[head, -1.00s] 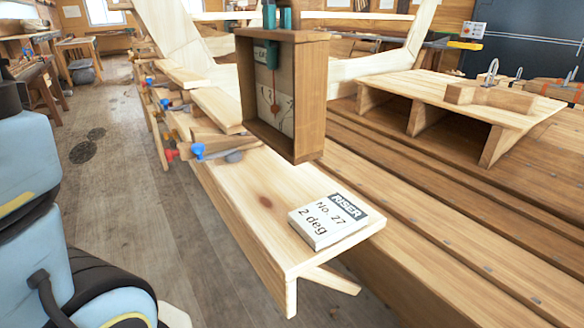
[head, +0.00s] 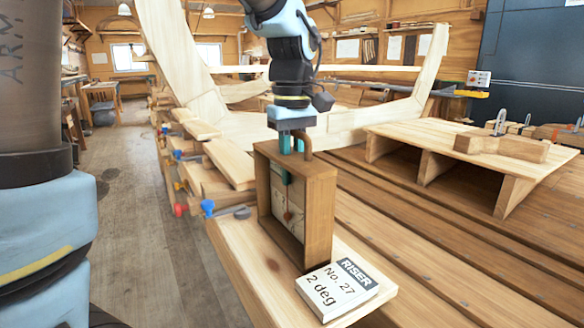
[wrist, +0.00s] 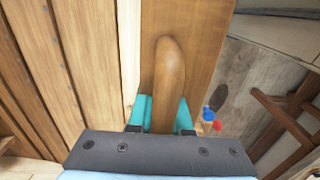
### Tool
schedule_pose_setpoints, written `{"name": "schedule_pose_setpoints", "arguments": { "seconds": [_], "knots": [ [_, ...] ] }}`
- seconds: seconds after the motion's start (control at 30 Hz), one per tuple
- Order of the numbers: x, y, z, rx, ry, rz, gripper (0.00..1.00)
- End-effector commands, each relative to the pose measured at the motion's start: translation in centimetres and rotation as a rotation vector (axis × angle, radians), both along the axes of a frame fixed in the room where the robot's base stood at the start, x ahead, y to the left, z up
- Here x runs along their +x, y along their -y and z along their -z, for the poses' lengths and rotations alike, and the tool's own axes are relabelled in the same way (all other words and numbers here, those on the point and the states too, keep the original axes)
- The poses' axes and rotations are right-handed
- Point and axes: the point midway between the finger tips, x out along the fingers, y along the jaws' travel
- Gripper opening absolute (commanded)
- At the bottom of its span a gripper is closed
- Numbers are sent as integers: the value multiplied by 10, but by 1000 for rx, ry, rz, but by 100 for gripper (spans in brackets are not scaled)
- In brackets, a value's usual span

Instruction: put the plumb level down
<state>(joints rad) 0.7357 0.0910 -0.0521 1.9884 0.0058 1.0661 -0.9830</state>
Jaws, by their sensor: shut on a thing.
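The plumb level (head: 321,215) is an upright, open-fronted wooden box with a pale panel and a hanging plumb inside. My gripper (head: 291,150), with teal fingers, is shut on the wooden handle on its top. The wrist view shows the handle (wrist: 169,75) between the fingers (wrist: 160,115) and the level's top below it. In the head view the level's foot is at or just above the pale plank (head: 245,268), behind the riser block (head: 337,287) marked "No. 27, 2 deg". I cannot tell whether the foot touches the plank.
Blue and red clamps (head: 208,207) and a grey rounded piece sit left of the level. A low wooden stand (head: 445,140) with a wooden block (head: 500,146) is at right. Hull planking (head: 440,235) runs along the right. The floor (head: 165,255) at left is clear.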

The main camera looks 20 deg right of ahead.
Motion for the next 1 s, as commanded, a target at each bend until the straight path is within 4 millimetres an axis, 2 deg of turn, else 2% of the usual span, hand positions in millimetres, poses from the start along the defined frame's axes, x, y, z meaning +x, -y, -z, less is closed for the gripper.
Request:
{"name": "schedule_pose_setpoints", "arguments": {
  "seconds": [0.2, 0.23, 0.47, 0.8, 0.87, 1.0],
  "knots": [
    [0, 0, 3, -1, 0, 0, 0],
    [0, 0, 2, 0, 0, 0, 20],
    [0, 0, 2, 0, 0, 0, 46],
    [0, 0, -3, -1, 1, 0, 47],
    [1, 0, -9, -2, 2, 0, 47],
    [1, 1, -33, -4, 4, 0, 47]
  ]
}}
